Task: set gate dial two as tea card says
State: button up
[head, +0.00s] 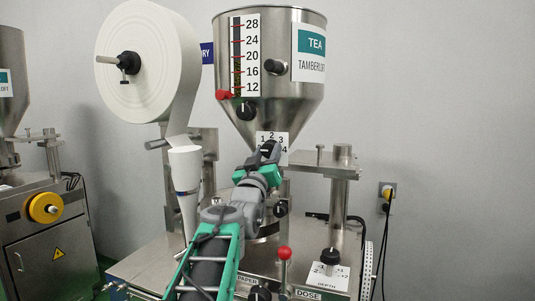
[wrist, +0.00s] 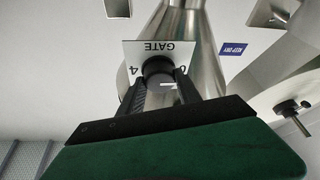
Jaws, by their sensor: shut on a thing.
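The gate dial's black knob (wrist: 158,66) sits on a white plate (wrist: 130,52) marked GATE, upside down in the wrist view, with a 4 and a 0 showing. In the head view the plate (head: 284,136) shows 1, 2, 3 and 4 below the steel hopper. My gripper (head: 267,151) is shut on the knob, with one finger at each side; it also fills the lower wrist view (wrist: 160,92). A short white mark shows between the fingers, but I cannot tell which number the dial points to. A sign (head: 311,53) on the hopper reads TEA and, partly cut off, TAMBERLOFT.
A paper roll (head: 145,60) hangs left of the hopper (head: 285,105). A red-ball lever (head: 285,253) and a DEPTH dial (head: 331,256) stand at the front. Other black knobs sit on the hopper. Another machine with a yellow wheel (head: 45,207) is at left.

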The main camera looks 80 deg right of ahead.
grip_shut()
jog(key=shift+n, duration=0.3)
jog(key=n+t+b, duration=0.1)
jog(key=n, duration=0.1)
jog(key=n+t+b, duration=0.1)
jog(key=n+b, duration=0.1)
jog(key=shift+s+f+y, duration=0.15)
jog(key=shift+y, duration=0.25)
jog(key=n+b, duration=0.1)
jog(key=n, duration=0.1)
jog(key=n+t+y, duration=0.1)
jog(key=n, duration=0.1)
jog(key=n+t+y+b, duration=0.1)
jog(key=n, duration=0.2)
jog(key=shift+r+b, duration=0.25)
jog(key=shift+b, duration=0.1)
jog(key=o, duration=0.7)
grip_release()
